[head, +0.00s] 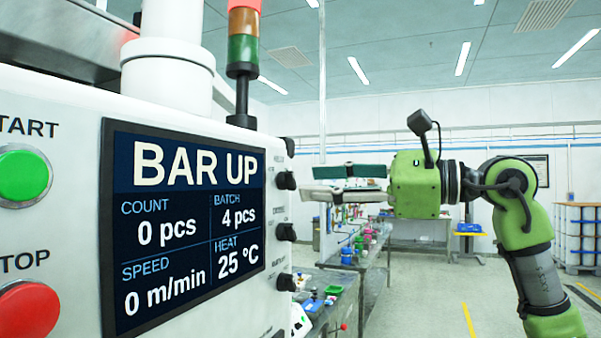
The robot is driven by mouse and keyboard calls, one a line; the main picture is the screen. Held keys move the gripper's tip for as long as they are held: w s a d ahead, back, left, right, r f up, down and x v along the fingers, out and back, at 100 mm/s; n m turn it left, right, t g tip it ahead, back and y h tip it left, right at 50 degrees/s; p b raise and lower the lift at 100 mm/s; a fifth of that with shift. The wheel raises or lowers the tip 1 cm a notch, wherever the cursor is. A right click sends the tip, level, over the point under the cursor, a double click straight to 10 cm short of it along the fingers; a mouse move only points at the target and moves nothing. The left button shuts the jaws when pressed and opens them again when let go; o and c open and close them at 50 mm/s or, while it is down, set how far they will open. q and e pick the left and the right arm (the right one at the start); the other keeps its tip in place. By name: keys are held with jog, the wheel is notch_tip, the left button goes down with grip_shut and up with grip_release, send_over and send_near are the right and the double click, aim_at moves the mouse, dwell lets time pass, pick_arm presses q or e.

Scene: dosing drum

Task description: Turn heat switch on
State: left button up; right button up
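Black switch knobs stick out along the right side of the white control box; an upper one (286,181), a middle one (286,232) and a lower one (286,282) show edge-on. Their labels are too small and slanted to read, so I cannot tell which is the heat switch or how it is set. The screen (185,222) reads "BAR UP" and heat 25 °C. My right gripper (308,184) points left at about the upper knob's height, apart from it in the picture. A gap shows between its two fingers, with nothing held. My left gripper is out of view.
A green start button (23,175) and a red stop button (27,310) sit on the box's front at left. A signal tower (243,50) rises above the box. A bench (372,275) with small coloured items stands behind. Open floor lies at right.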

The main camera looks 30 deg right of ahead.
aim_at(294, 182)
jog(key=p+x, duration=0.1)
jog(key=x, duration=0.3)
grip_shut()
dwell(0.4)
jog(key=m+p, duration=0.1)
jog(key=m, duration=0.5)
jog(key=shift+p, duration=0.35)
jog(key=m+p, duration=0.1)
jog(key=m, duration=0.4)
jog(key=shift+m, duration=0.4)
